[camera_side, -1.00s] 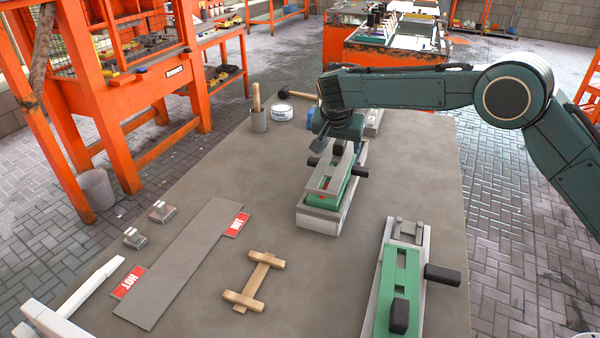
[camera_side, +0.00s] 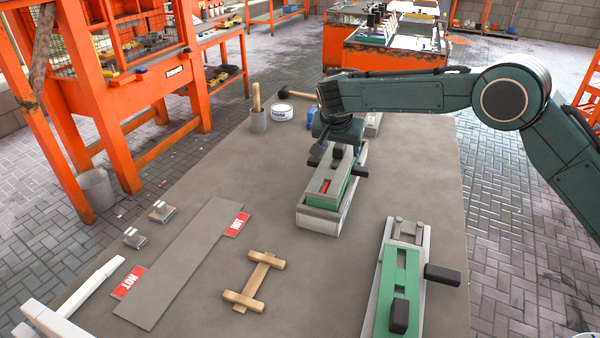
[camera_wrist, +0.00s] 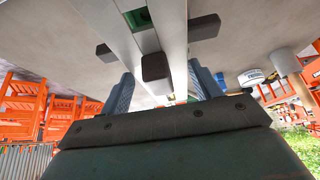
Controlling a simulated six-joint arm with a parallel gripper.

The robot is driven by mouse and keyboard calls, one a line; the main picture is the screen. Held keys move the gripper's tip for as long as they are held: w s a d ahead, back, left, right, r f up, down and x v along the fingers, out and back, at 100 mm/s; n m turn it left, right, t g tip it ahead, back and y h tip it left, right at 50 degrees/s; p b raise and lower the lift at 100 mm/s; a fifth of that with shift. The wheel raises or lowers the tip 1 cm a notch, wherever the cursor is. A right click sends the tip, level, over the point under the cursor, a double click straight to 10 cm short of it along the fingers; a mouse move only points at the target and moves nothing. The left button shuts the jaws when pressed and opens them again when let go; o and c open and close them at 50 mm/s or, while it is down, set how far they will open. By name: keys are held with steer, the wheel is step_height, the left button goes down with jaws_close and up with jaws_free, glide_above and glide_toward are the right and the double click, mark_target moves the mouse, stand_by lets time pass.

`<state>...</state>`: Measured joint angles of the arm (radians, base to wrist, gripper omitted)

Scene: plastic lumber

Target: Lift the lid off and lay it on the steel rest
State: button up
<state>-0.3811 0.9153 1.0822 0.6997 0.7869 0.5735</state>
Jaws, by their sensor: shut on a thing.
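The lid (camera_side: 338,183) is a grey slotted plate on a green and grey mould (camera_side: 321,219) in the middle of the bench. A black knob (camera_wrist: 155,68) stands on it, and black side handles (camera_wrist: 205,27) show in the wrist view. My gripper (camera_side: 337,165) is at the lid's far end, pointing down. In the wrist view its two blue-grey fingers (camera_wrist: 162,88) are either side of the lid, shut on it. I cannot tell whether the lid is clear of the mould. The steel rest (camera_side: 185,262) appears to be the long flat grey plate at left, with red HOT labels at its ends.
A wooden frame (camera_side: 255,282) lies between the steel rest and the right-hand mould (camera_side: 398,275), whose black handle juts right. Small metal blocks (camera_side: 134,237) lie left of the plate. A pot (camera_side: 259,121) and white tub (camera_side: 281,113) stand behind.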

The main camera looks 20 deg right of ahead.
steer(key=shift+f, duration=1.1)
stand_by(1.1)
steer(key=o, duration=1.7)
steer(key=shift+f, duration=0.1)
steer(key=shift+r, duration=3.5)
steer(key=shift+r, duration=0.1)
